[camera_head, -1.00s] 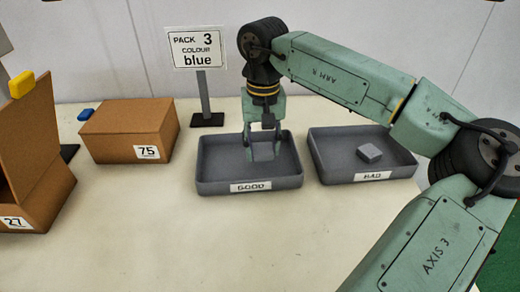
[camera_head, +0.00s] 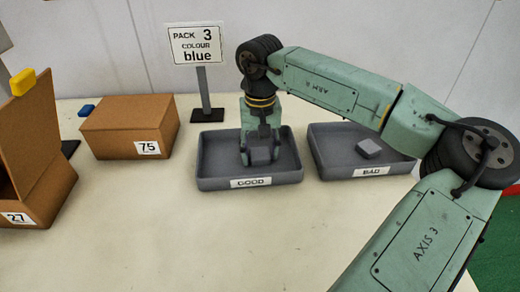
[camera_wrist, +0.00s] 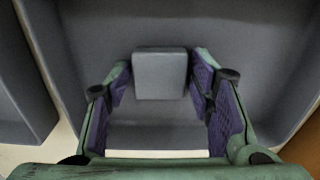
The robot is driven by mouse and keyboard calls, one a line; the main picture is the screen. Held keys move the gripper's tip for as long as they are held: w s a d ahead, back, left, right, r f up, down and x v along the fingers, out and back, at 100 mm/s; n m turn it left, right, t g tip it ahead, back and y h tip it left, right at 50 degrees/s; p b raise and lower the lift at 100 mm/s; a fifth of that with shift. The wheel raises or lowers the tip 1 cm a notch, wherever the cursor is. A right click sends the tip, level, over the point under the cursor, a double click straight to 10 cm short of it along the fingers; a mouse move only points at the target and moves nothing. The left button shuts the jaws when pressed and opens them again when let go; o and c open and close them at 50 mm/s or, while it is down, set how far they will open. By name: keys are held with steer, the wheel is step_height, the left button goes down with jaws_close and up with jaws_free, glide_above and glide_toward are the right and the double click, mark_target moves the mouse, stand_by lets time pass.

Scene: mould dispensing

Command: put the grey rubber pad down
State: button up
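The grey rubber pad (camera_head: 261,156) is a small grey block inside the grey tray labelled GOOD (camera_head: 213,178). In the wrist view the pad (camera_wrist: 160,76) lies between the fingertips, seemingly flat on the tray floor. My gripper (camera_head: 260,155) reaches down into this tray, its fingers on either side of the pad. In the wrist view the purple-lined fingers of my gripper (camera_wrist: 160,80) stand apart, with a narrow gap visible at the pad's left side. The right finger is very close to the pad, and contact there is hard to tell.
A second grey tray labelled BAD (camera_head: 330,165) stands to the right with another grey block (camera_head: 369,148) in it. Cardboard boxes marked 75 (camera_head: 115,145) and 27 (camera_head: 45,205) are at left. A sign (camera_head: 196,44) stands behind the GOOD tray. The front table is clear.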

mark_target(260, 154)
steer(key=shift+o, duration=1)
steer(key=shift+r, duration=0.1)
steer(key=shift+r+p, duration=0.25)
steer(key=shift+p, duration=0.05)
step_height(260, 154, up, 12)
steer(key=shift+f+b, duration=0.15)
steer(key=shift+b, duration=0.3)
steer(key=shift+c, duration=0.5)
stand_by(1.0)
